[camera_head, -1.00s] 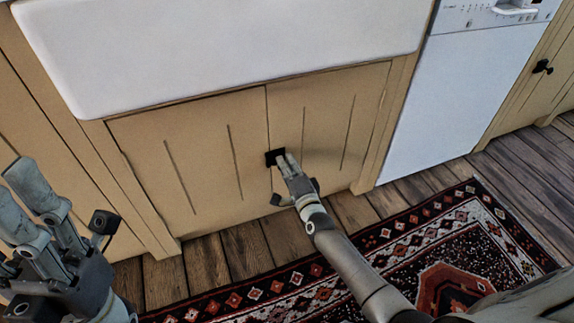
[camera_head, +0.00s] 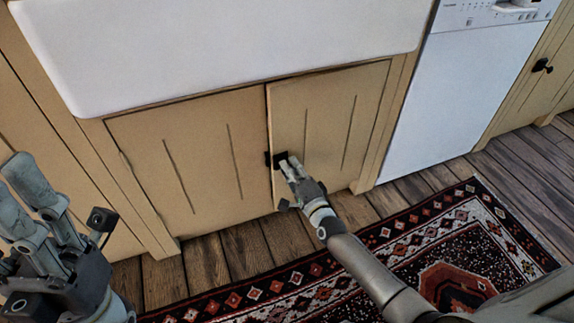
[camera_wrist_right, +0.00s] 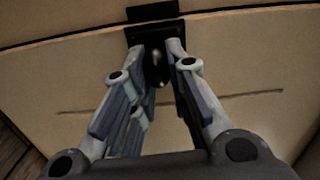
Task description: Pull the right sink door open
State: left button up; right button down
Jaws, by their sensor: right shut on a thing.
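The right sink door (camera_head: 330,125) is a cream wooden panel under the white sink, standing slightly ajar with a dark gap along its left edge. Its black knob (camera_wrist_right: 156,62) shows between the fingers in the right wrist view. My right gripper (camera_head: 288,163) is shut on this knob; the fingers partly cover it in the head view. The left sink door (camera_head: 180,155) is closed beside it. My left gripper (camera_head: 45,215) is at the lower left, away from the doors; its fingertips are not clear enough to tell its state.
The white sink (camera_head: 220,45) overhangs the doors. A white dishwasher (camera_head: 455,85) stands to the right. A patterned rug (camera_head: 440,240) lies on the plank floor (camera_head: 205,267) in front, with free floor before the doors.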

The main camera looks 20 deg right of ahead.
jog(key=s+d+p, duration=0.3)
jog(key=s+d, duration=0.2)
jog(key=s, duration=0.6)
jog(key=shift+s+d+y, duration=0.2)
jog(key=shift+d+y, duration=0.05)
jog(key=shift+y, duration=0.15)
jog(key=c, duration=1.4)
grip_release()
jog(key=shift+a, duration=0.1)
jog(key=s, duration=0.4)
jog(key=s+d, duration=0.1)
jog(key=s, duration=0.7)
jog(key=shift+d, duration=0.4)
jog(key=shift+c, duration=0.3)
